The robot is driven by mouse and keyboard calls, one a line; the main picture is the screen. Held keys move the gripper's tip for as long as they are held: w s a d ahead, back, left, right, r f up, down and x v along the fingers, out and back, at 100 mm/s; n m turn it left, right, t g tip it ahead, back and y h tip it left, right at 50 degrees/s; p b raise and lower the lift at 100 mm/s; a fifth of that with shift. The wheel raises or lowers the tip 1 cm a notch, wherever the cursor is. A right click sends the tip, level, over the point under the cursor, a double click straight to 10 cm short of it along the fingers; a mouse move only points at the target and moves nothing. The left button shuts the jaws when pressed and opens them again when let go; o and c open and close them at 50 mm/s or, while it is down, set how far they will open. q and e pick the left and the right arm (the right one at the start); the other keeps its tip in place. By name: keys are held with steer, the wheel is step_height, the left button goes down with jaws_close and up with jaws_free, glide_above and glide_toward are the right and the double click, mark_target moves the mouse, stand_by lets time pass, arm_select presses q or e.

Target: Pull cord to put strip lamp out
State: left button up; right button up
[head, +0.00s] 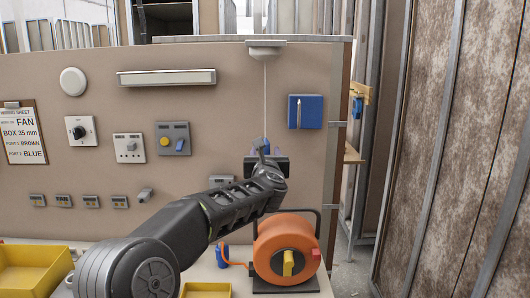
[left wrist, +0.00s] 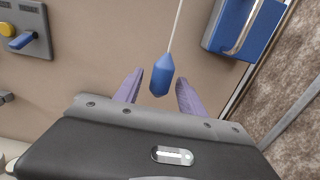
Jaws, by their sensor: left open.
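The strip lamp (head: 167,77) is a long pale fitting on the upper part of the beige panel. A pull-cord switch (head: 265,48) sits at the panel's top edge, and its thin white cord (head: 265,95) hangs down from it. In the left wrist view the cord's blue pull (left wrist: 162,76) hangs between the two purple fingers of my left gripper (left wrist: 160,90), with a gap on each side. My left gripper (head: 266,150) is open at the cord's lower end in the head view. My right gripper is not in view.
A blue box (head: 306,111) is right of the cord. A grey switch with a yellow button (head: 174,139) and a socket plate (head: 129,148) are left. Below stand an orange cable reel (head: 286,248) and a yellow tray (head: 35,270).

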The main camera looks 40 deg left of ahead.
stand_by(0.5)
arm_select(q)
steer(key=b+v, duration=0.3)
steer(key=v, duration=0.5)
steer(key=shift+b, duration=0.4)
